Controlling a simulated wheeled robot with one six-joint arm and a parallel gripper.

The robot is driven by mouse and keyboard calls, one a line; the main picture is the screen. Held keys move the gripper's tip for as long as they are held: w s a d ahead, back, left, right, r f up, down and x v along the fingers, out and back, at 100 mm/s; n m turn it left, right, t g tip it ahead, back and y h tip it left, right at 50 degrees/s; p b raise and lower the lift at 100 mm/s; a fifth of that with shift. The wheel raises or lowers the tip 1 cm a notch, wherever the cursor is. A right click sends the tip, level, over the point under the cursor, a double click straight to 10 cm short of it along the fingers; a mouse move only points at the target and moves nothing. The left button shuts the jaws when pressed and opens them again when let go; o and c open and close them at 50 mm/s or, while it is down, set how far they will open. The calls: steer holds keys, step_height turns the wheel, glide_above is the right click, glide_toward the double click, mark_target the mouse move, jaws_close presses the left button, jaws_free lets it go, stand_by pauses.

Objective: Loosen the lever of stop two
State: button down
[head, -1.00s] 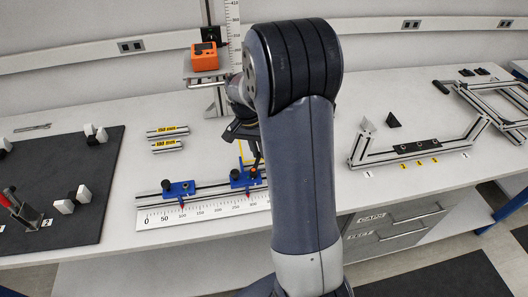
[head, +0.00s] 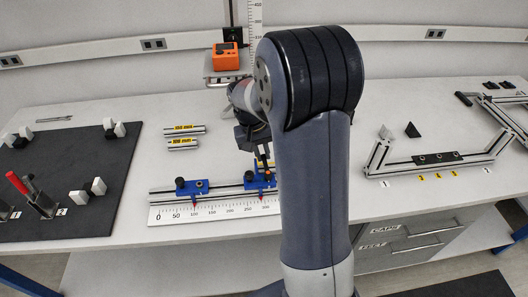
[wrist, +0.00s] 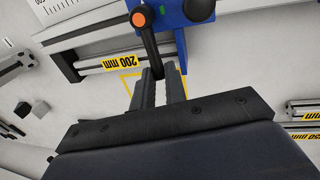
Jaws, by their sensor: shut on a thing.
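Two blue stops sit on an aluminium rail (head: 222,189) behind a white ruler (head: 228,209). The left blue stop (head: 192,187) stands free. The right blue stop (head: 259,181), the one at my gripper, has its red pointer near 300, and part of it is hidden behind my arm. In the wrist view this blue stop (wrist: 186,12) shows at the top with a black lever (wrist: 149,43) that has an orange end. My gripper (wrist: 158,76) is shut on the lever's lower end, between its two fingers. It also shows in the head view (head: 262,158).
Two bars with yellow labels (head: 184,130) lie behind the rail. An orange device (head: 226,56) sits on a raised platform. A dark board (head: 95,165) with a red-handled clamp (head: 30,190) is at left, and an aluminium frame (head: 430,160) at right.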

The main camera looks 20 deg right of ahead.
stand_by(0.4)
steer(key=c, duration=1.4)
jaws_free()
steer(key=shift+c, duration=0.2)
step_height(320, 180, up, 11)
steer(key=a, duration=0.2)
steer(key=shift+w+f+b, duration=0.15)
steer(key=shift+w+b, duration=0.1)
steer(key=shift+b, duration=0.15)
steer(key=shift+f, duration=0.1)
steer(key=f, duration=0.3)
steer(key=d+f, duration=0.1)
steer(key=f, duration=0.2)
steer(key=d+f, duration=0.1)
steer(key=f, duration=0.3)
steer(key=shift+s+p, duration=0.25)
steer(key=shift+p, duration=0.15)
steer(key=shift+f, duration=0.3)
steer(key=shift+d, duration=0.1)
steer(key=shift+r, duration=0.15)
